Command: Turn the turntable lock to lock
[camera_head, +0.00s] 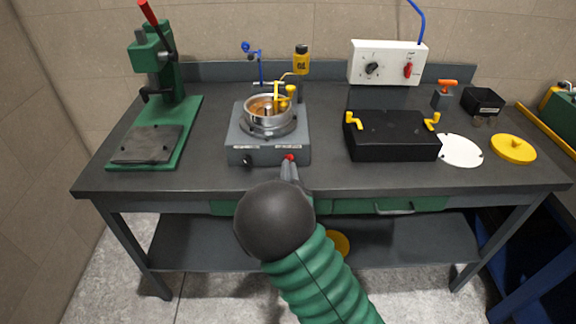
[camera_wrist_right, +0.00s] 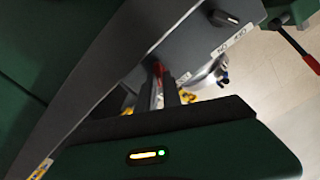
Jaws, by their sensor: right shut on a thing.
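The turntable (camera_head: 240,140) is a grey box on the bench, with a round metal bowl (camera_head: 262,119) on top. A small red knob (camera_head: 290,157), the likely lock, sits at the right of its front face. A black knob (camera_head: 248,161) sits at the left. My right gripper (camera_head: 290,168) reaches up from the front and is shut on the red knob. In the right wrist view, the red knob (camera_wrist_right: 158,69) shows at the fingertips, partly hidden by my gripper (camera_wrist_right: 160,85). The knob's exact angle cannot be told. My left gripper is not in view.
A green press (camera_head: 157,70) with a red-tipped lever stands at the left. A black box (camera_head: 390,140) with yellow clamps, a white disc (camera_head: 462,151) and a yellow lid (camera_head: 513,149) lie at the right. A white control box (camera_head: 388,62) stands behind. Bench gaps flank the turntable.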

